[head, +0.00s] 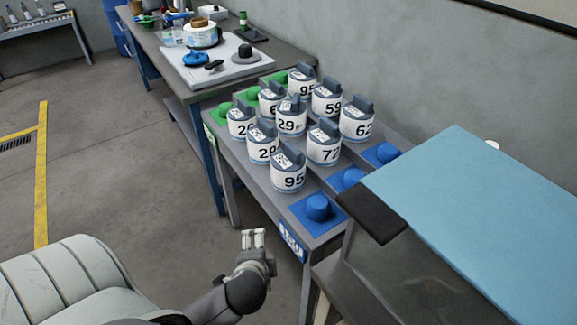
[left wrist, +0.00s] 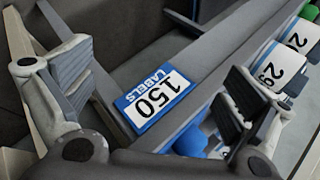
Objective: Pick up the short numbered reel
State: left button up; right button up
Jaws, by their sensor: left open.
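Several white reels with dark grey tops and printed numbers stand upright in rows on a grey rack (head: 240,170). Among them are a reel marked 95 (head: 288,176), one marked 73 (head: 323,147), one marked 62 (head: 357,123) and one marked 59 (head: 327,101). I cannot tell which one is the short reel. My left gripper (head: 253,238) is open and empty, in front of the rack's near end and apart from the reels.
Blue pegs (head: 317,206) stand bare at the rack's near end, green ones (head: 224,109) at the far end. A light-blue panel (head: 490,200) is close on the right. A workbench (head: 150,42) with tools stands behind.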

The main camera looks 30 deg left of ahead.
aim_at(281, 175)
pick_arm(q)
jog(key=w+a+r+m+t, duration=0.2)
jog(key=w+m, duration=0.3)
jog(key=m, duration=0.3)
jog(key=w+a+r+m+t+h, duration=0.1)
jog(key=w+r+m+t, duration=0.2)
jog(key=m, duration=0.5)
jog(key=w+a+r+m+t, duration=0.2)
jog(key=w+r+m+t, duration=0.1)
jog(key=w+m+t, duration=0.2)
jog(key=shift+w+a+r+m+h, duration=0.2)
jog(key=shift+w+m, duration=0.25)
jog(key=shift+m, duration=0.25)
jog(key=shift+w+a+r+m+h, duration=0.15)
jog(key=shift+w+m, duration=0.25)
jog(key=shift+m, duration=0.3)
jog(key=w, duration=0.3)
jog(key=w+a, duration=0.1)
jog(key=w, duration=0.1)
jog(key=shift+f, duration=0.1)
jog(key=shift+w+a+p, duration=0.2)
jog(key=shift+w+p, duration=0.2)
jog(key=shift+w, duration=0.95)
jog(key=shift+w+a+p, duration=0.2)
jog(key=shift+w+p, duration=0.15)
jog(key=shift+w, duration=1)
pick_arm(e)
jog(key=shift+s+a+r, duration=0.1)
jog(key=shift+r, duration=0.65)
